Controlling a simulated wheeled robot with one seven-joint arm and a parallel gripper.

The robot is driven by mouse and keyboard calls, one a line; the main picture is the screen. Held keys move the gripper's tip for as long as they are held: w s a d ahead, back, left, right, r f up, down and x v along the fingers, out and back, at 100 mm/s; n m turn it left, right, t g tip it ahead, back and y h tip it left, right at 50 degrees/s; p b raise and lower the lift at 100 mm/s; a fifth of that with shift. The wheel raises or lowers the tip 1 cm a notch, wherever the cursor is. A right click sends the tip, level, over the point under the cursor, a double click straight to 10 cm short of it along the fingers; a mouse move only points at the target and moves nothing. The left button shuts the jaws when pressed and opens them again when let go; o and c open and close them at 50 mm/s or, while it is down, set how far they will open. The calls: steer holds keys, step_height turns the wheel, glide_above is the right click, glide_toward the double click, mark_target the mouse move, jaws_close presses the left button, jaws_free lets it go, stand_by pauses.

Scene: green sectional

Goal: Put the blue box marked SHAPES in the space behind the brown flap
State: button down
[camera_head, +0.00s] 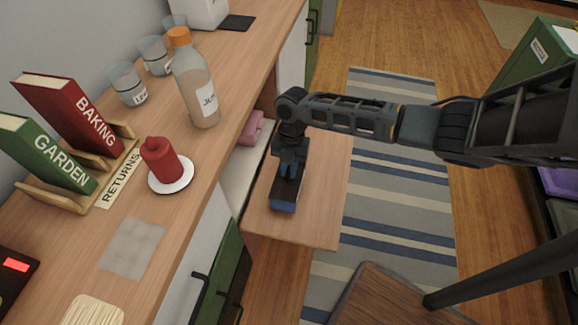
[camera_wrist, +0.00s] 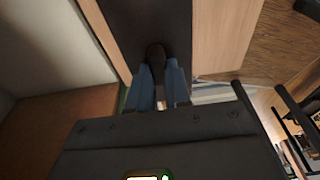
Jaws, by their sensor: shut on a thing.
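A box with a dark top and a blue end (camera_head: 283,207) is over the brown flap, below my gripper (camera_head: 289,172). I cannot read its marking or tell whether it touches the flap. The brown flap (camera_head: 325,215) is folded down flat like a shelf from the cabinet front. The open space behind it shows a pale floor (camera_head: 240,168) to the left of the box. In the wrist view, my gripper's blue fingers (camera_wrist: 160,82) are shut on a dark knob (camera_wrist: 155,55) over the dark top (camera_wrist: 150,22). The flap shows to the right there (camera_wrist: 228,40).
A pink item (camera_head: 252,128) lies in the space's far part. The counter above holds a juice bottle (camera_head: 196,85), a red candle (camera_head: 161,160) and a book rack (camera_head: 58,200). A green door (camera_head: 224,270) with handles is near the flap's front. A striped rug (camera_head: 385,210) lies right.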

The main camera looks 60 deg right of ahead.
steer(key=shift+f+b, duration=0.75)
steer(key=shift+f, duration=0.65)
steer(key=c, duration=1)
jaws_free()
steer(key=r, duration=0.2)
steer(key=d+r, duration=0.1)
steer(key=r, duration=0.4)
steer(key=shift+w+d+r, duration=0.25)
steer(key=shift+w+r, duration=0.05)
